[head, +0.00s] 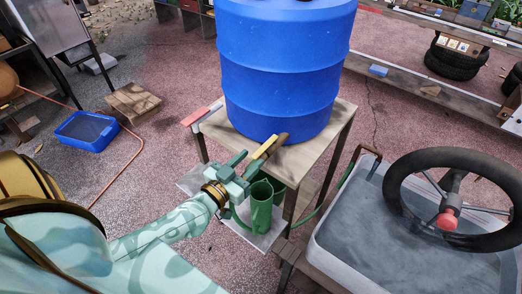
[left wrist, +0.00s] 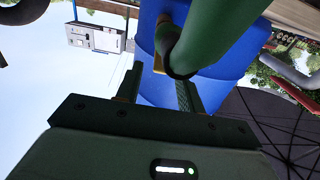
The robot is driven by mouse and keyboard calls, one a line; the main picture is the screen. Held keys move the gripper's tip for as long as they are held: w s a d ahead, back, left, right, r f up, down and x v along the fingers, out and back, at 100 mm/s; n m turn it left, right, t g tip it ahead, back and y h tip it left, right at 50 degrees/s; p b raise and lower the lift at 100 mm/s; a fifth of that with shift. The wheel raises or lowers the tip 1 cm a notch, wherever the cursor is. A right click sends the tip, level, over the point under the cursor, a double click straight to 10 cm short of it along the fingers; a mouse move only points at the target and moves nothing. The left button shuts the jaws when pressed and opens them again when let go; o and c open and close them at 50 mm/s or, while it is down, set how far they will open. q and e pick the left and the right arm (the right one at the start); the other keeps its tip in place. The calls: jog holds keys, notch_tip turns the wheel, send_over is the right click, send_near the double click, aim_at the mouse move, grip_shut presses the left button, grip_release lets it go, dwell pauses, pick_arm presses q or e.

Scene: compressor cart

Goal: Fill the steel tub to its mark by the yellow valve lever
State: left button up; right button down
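The yellow valve lever (head: 264,148) is at the foot of the blue barrel (head: 285,75), above the stand's front edge. My left gripper (head: 245,166) is at its near end. In the left wrist view my left fingers (left wrist: 158,92) are spread apart, with a dark green pipe (left wrist: 205,40) and a bit of yellow beyond them. I cannot tell whether they touch the lever. The steel tub (head: 318,248) is at the lower right, with a grey-blue surface inside; I cannot make out its mark. My right gripper is not in view.
The barrel stands on a wooden stand (head: 338,128). A green can (head: 262,207) is below my left gripper. A green hose (head: 318,212) runs toward the tub. A black wheel (head: 400,190) overhangs the tub. A blue basin (head: 87,131) sits on the left floor.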

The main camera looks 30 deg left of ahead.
aim_at(260, 150)
pick_arm(q)
jog(key=w, duration=0.5)
jog(key=shift+d, duration=0.2)
